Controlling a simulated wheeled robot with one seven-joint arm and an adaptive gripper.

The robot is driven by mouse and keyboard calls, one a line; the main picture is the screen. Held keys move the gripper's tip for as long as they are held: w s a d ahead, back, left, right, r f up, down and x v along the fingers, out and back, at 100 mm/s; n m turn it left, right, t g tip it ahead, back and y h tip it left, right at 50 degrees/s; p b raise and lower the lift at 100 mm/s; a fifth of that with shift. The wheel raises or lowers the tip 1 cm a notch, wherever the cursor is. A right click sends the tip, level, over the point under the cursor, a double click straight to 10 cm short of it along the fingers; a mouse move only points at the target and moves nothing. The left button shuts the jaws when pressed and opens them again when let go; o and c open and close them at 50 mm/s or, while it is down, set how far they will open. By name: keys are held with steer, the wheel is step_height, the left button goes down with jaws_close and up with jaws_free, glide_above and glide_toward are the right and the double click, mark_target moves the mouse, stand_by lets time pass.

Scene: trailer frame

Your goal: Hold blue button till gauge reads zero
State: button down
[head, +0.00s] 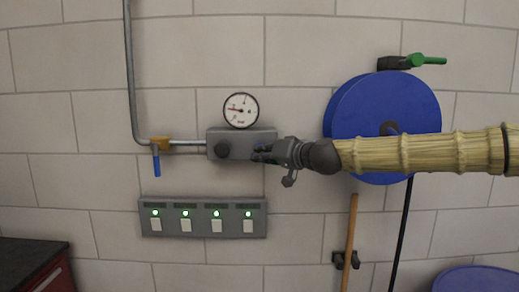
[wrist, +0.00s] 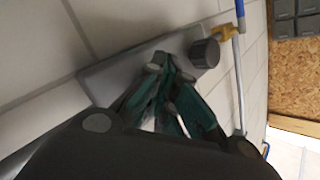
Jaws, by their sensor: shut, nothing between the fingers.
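The round white gauge (head: 241,110) stands on top of a grey wall box (head: 240,134), its red needle pointing left; the figures are too small to read. My gripper (head: 258,153) is shut and empty, with its fingertips at the right part of the box front. The blue button is not clearly visible; the fingers cover that part of the box. In the wrist view, the closed fingertips (wrist: 163,68) are at the face of the grey box (wrist: 105,75). I cannot tell whether they touch or press anything.
A black knob (head: 222,150) sits left of my gripper on the box. A pipe with a blue-handled valve (head: 157,162) runs left. A switch panel (head: 203,231) with green lights is below. A blue hose reel (head: 350,100) hangs behind my arm, above a wooden handle (head: 351,225).

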steer(key=shift+s, duration=0.15)
stand_by(0.6)
steer(key=shift+s+b, duration=0.3)
steer(key=shift+s, duration=0.5)
steer(key=s+b, duration=0.1)
steer(key=s, duration=0.4)
stand_by(0.4)
